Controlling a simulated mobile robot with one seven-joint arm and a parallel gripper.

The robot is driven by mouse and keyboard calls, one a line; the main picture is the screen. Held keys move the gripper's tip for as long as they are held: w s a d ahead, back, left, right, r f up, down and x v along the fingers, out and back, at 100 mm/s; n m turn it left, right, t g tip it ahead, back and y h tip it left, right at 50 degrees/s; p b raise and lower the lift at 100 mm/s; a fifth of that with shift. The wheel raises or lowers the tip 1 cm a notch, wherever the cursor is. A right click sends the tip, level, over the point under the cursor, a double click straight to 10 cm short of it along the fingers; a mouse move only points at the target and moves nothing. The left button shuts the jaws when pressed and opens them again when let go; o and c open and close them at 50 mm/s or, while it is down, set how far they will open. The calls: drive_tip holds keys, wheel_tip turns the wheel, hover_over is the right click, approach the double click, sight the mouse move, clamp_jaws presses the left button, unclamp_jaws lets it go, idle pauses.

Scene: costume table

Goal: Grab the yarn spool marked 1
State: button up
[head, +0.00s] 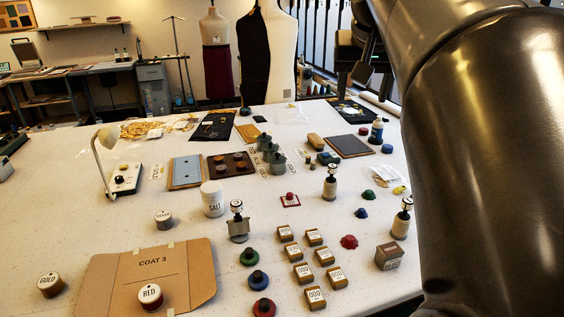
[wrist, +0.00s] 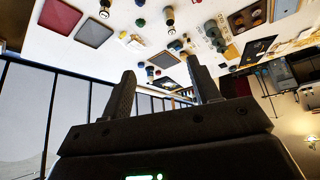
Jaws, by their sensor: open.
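No spool with a readable 1 shows in either view, so I cannot tell which thing is the yarn spool marked 1. Round pieces with dark tops stand at the front of the white table in the head view: a green one (head: 249,260), a blue one (head: 258,284) and a red one (head: 264,310). Round tins labelled GOLD (head: 50,286) and RED (head: 151,298) stand to their left. My gripper (wrist: 162,80) is open and empty in the wrist view, its two dark fingers apart, with the table beyond them. My arm fills the right of the head view.
Several small labelled wooden blocks (head: 303,272) stand at the front centre. A cardboard folder marked COAT 3 (head: 193,262) lies at the front left. A white SALT jar (head: 212,199), a lamp (head: 107,136) and stamp-like pieces (head: 330,185) stand behind. The left side has bare table.

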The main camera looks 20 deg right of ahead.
drive_tip(key=w+d+m+h, duration=0.1)
drive_tip(key=w+d+m, duration=0.1)
drive_tip(key=d, duration=0.9)
drive_tip(key=m, duration=0.2)
hover_over(403, 218)
drive_tip(key=s, duration=0.2)
wheel_tip(403, 218, down, 33)
drive_tip(key=shift+g+h, duration=0.3)
drive_tip(key=shift+g, duration=0.1)
drive_tip(key=shift+w+a+x, duration=0.1)
drive_tip(key=shift+w+x, duration=0.1)
drive_tip(key=shift+x, duration=0.85)
drive_tip(key=shift+w+a+x, duration=0.15)
drive_tip(key=shift+x, duration=0.9)
drive_tip(key=shift+w+a+x, duration=0.1)
drive_tip(key=shift+w+x, duration=0.1)
drive_tip(key=shift+x, duration=0.85)
drive_tip(key=shift+r, duration=0.15)
drive_tip(key=shift+c, duration=0.3)
clamp_jaws()
